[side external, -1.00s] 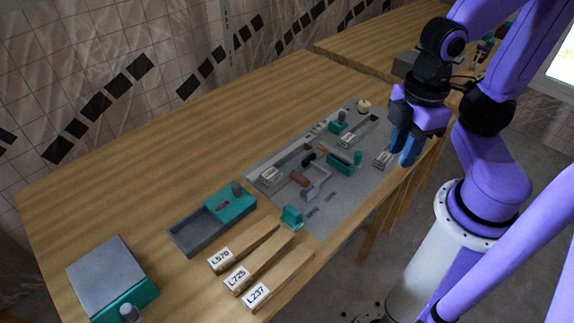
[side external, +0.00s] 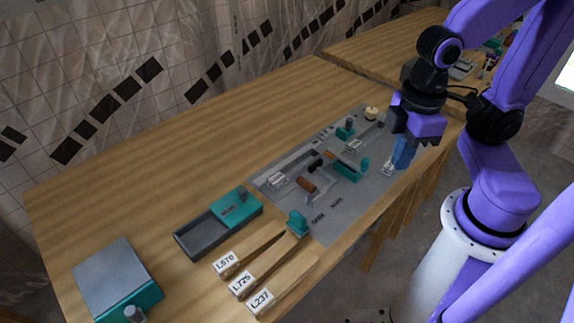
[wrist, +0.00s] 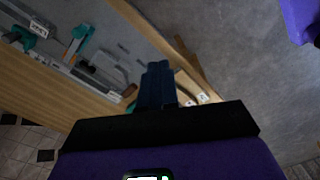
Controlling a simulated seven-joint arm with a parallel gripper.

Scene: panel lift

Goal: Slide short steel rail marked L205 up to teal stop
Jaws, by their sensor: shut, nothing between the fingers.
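My gripper (side external: 402,166) is shut and empty, its blue fingers together low over the right end of the grey panel (side external: 345,215). A small piece with a white label (side external: 386,169) is just left of the fingertips; I cannot tell whether they touch. Other white labels are on a rail at the panel's left (side external: 274,180) and on one at the back (side external: 355,146). None is legible, so I cannot tell which is L205. Teal blocks stand at the panel's right (side external: 364,166) and front left (side external: 297,222). In the wrist view the shut fingers (wrist: 157,78) hide part of the panel.
Wooden bars labelled L570 (side external: 246,252), L725 (side external: 262,270) and L237 (side external: 283,284) lie at the front. A dark tray (side external: 205,240) with a teal end and a grey-topped teal box (side external: 115,275) stand left. The table behind the panel is clear.

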